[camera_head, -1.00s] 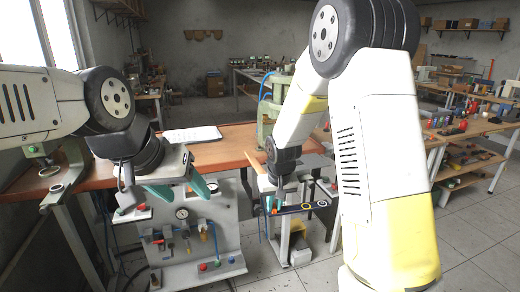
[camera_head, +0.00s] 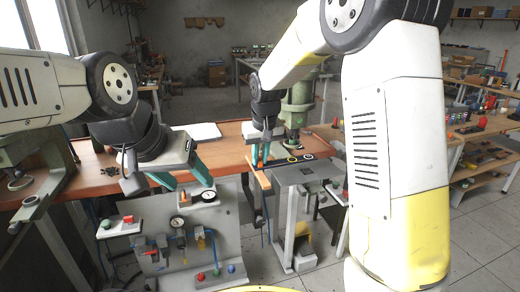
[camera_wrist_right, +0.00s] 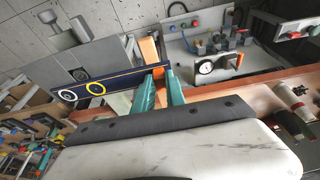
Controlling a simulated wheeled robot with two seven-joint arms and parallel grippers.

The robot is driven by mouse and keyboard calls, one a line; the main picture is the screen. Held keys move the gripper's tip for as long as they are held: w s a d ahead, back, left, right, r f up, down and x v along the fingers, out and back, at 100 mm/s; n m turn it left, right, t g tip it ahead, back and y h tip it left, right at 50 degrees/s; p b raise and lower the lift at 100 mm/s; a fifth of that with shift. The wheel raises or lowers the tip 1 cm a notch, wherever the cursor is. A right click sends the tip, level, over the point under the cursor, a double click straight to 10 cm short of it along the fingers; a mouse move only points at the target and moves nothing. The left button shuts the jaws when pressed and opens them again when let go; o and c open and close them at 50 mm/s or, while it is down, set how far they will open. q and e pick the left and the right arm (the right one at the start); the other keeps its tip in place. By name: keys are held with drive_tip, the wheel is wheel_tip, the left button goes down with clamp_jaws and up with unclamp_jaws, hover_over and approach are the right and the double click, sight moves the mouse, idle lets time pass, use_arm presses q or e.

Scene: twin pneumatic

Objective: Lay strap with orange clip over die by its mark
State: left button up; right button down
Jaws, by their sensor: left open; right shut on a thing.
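My right gripper (camera_head: 262,157) is shut on one end of a dark blue strap (camera_head: 280,161). In the right wrist view, the strap (camera_wrist_right: 120,79) runs left from the gripper's teal fingertips (camera_wrist_right: 160,78), with a yellow ring and a white ring towards its free end. The strap appears over or just above a grey stand (camera_head: 305,174); I cannot tell whether it touches. The grey stand top (camera_wrist_right: 100,58) also shows in the right wrist view. My left gripper (camera_head: 183,179) is open and empty above a grey panel.
An orange-brown board (camera_head: 258,174) stands beside the grey stand. The grey panel (camera_head: 225,236) carries gauges, valves and buttons. A wooden bench (camera_head: 225,150) runs behind, with a pale green machine column (camera_head: 298,103) on it. Shelves with parts stand at right.

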sight(261, 167)
drive_tip(key=shift+w, duration=0.1)
idle(0.3)
drive_tip(key=shift+d+f, duration=0.1)
drive_tip(key=shift+f, duration=2.05)
drive_tip(key=shift+f, duration=0.3)
drive_tip(key=c, duration=1.3)
unclamp_jaws()
